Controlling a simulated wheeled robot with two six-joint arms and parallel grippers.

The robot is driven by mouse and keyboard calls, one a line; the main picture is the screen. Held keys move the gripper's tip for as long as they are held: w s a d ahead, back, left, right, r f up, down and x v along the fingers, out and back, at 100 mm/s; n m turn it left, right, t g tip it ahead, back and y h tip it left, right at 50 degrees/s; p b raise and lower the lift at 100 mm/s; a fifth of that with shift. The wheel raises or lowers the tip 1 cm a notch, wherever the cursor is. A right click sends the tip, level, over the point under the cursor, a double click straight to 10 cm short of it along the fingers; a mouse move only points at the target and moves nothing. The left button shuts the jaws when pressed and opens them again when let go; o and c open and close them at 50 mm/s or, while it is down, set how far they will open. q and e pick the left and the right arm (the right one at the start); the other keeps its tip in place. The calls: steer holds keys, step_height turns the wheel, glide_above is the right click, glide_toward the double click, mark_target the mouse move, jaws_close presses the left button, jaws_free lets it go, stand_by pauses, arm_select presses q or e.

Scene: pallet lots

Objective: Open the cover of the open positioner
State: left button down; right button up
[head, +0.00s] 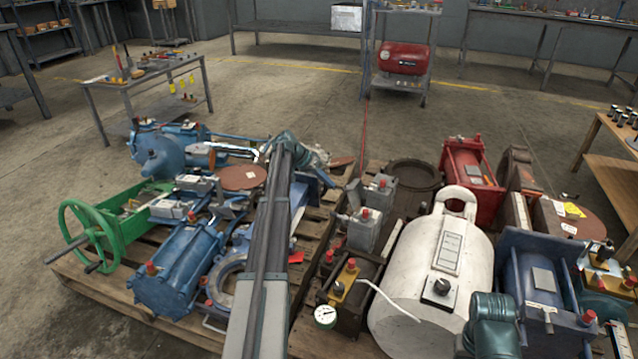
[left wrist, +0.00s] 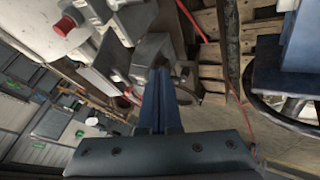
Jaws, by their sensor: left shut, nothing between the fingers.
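My left gripper (left wrist: 160,74) shows in the left wrist view with its two dark blue fingers together and nothing between them. Its tips are close to a grey metal housing (left wrist: 152,48); I cannot tell whether they touch. In the head view my left arm runs up the middle and hides part of the pallets; its fingers are not clear there. Grey box-shaped units with red caps stand right of the arm, one nearer (head: 364,231) and one farther (head: 381,191). I cannot tell which unit is the open positioner, nor how its cover stands. My right gripper is not in view.
Blue actuators (head: 180,270) and a green handwheel (head: 88,235) crowd the left pallet (head: 130,300). A white cylinder (head: 430,270), a pressure gauge (head: 325,316) and a red actuator (head: 470,180) crowd the right one. Open floor (head: 290,100) lies behind.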

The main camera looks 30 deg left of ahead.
mark_target(347, 185)
arm_select(q)
steer(key=shift+w+d+r, duration=0.1)
steer(key=shift+d+r, duration=0.2)
steer(key=shift+d, duration=0.6)
steer(key=shift+d+r, duration=0.25)
steer(key=shift+d, duration=0.6)
steer(key=d+r+y+p, duration=0.1)
steer(key=p, duration=0.2)
steer(key=shift+d+r, duration=0.3)
steer(key=shift+r, duration=0.05)
steer(key=shift+d, duration=0.2)
steer(key=shift+w, duration=0.1)
steer(key=shift+r+p, duration=0.15)
steer(key=shift+p, duration=0.15)
